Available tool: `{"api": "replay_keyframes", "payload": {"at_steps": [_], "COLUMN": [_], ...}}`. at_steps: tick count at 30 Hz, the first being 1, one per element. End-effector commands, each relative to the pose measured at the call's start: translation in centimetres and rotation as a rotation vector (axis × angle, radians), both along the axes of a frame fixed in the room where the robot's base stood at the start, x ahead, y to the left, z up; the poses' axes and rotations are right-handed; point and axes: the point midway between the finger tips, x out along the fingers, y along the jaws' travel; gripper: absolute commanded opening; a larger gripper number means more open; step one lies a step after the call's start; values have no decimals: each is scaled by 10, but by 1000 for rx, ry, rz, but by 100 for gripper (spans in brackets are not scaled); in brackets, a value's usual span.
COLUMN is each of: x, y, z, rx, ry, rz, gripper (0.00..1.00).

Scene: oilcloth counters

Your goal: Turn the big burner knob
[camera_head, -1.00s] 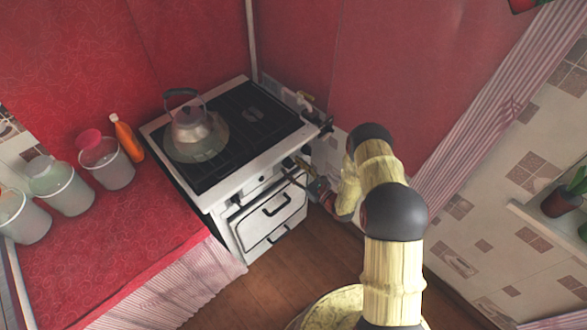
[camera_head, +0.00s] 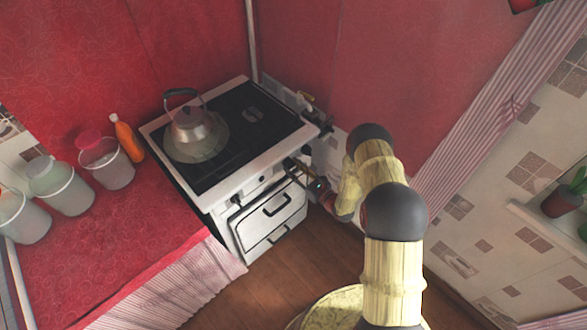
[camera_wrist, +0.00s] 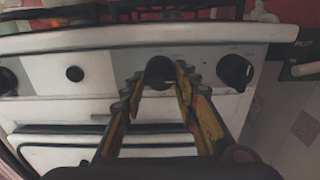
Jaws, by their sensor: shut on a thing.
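The stove's front panel (camera_wrist: 118,72) fills the wrist view, with a row of dark knobs. A round black knob (camera_wrist: 160,70) sits between my fingertips in the middle. My gripper (camera_wrist: 157,80) is shut on this knob, with one finger on each side; the tips partly cover its sides. Another large black knob (camera_wrist: 235,72) is to the right, clear of the fingers. I cannot read the labels well enough to tell which burner each knob serves. In the head view my gripper (camera_head: 300,170) is at the right part of the stove's front (camera_head: 235,190).
A metal kettle (camera_head: 190,125) stands on the black cooktop (camera_head: 240,140). A red counter (camera_head: 130,220) to the left holds several containers and an orange bottle (camera_head: 127,138). A smaller black knob (camera_wrist: 75,73) is left of my gripper. Drawers (camera_head: 268,210) are below the panel.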

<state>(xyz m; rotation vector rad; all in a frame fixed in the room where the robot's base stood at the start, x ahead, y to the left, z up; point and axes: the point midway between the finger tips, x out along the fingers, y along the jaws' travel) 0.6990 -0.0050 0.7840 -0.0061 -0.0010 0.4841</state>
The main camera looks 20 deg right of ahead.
Motion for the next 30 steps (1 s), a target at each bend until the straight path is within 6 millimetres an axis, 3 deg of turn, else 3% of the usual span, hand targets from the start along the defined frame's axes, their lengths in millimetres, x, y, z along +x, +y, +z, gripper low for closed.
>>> {"api": "replay_keyframes", "payload": {"at_steps": [11, 30], "x": [1, 1], "y": [-1, -2], "z": [-1, -1], "rx": [-144, -672], "ry": [-77, -356], "rz": [0, 0], "gripper": [5, 5]}}
